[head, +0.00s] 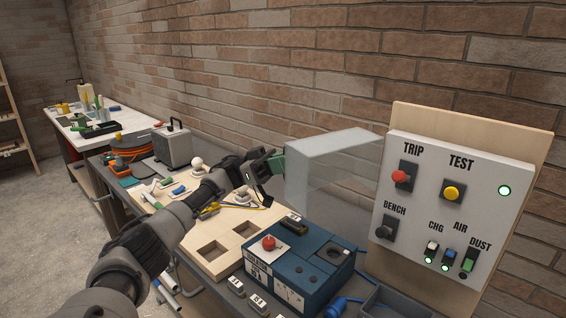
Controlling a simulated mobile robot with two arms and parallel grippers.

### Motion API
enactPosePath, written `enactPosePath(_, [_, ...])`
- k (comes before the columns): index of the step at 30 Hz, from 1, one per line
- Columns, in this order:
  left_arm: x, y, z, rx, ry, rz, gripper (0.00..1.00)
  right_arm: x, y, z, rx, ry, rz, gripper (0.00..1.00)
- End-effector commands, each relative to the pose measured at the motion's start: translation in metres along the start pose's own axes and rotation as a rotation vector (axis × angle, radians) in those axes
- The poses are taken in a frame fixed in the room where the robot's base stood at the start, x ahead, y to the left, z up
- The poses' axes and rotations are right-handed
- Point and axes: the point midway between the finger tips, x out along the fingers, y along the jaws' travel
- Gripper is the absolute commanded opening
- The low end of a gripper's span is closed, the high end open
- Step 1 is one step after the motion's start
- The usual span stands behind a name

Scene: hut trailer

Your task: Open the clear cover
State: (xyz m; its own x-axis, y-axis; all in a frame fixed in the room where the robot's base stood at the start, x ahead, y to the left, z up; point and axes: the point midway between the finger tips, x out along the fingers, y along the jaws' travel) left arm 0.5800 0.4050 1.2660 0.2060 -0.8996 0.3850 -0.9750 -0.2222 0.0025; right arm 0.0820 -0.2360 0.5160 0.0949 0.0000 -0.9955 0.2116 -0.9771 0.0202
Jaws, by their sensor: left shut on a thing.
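The clear cover (335,172) is a see-through box shape with a green tab (277,163) on its left side. It stands out to the left of the white control panel (428,245), close to the panel's left edge. The red TRIP button (399,177) and the black BENCH knob (386,228) on the panel show with nothing in front of them. My left gripper (266,171) is shut on the green tab at the cover's left side. The fingers partly hide the tab. My right gripper is not in view.
Below the cover sits a blue box with a red knob (268,242). A wooden board (207,262) with square holes lies left of it. A grey case (173,147) and small tools are farther back on the bench. A brick wall (300,60) runs behind.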

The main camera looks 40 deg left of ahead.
Motion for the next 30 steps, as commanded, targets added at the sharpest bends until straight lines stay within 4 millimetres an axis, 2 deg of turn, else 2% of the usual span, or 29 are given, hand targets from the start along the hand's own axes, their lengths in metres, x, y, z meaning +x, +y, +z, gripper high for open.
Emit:
enactPosePath(4, [0.001,0.000,0.002,-0.006,-0.004,0.000,0.00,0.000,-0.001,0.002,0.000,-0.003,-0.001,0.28])
enactPosePath(5, [0.001,0.000,0.002,-0.006,-0.004,0.000,0.16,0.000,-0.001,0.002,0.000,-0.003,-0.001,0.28])
enactPosePath(6, [0.001,0.000,0.002,-0.006,-0.004,0.000,0.22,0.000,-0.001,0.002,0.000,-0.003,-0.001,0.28])
enactPosePath(17, [-0.004,0.000,0.002,-0.001,-0.002,0.000,0.22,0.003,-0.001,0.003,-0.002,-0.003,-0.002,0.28])
enactPosePath(20, [-0.017,-0.001,0.004,0.000,-0.002,-0.002,0.22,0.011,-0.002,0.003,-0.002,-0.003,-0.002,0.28])
enactPosePath(30, [-0.085,-0.001,0.005,-0.002,-0.002,-0.002,0.22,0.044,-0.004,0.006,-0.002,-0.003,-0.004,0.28])
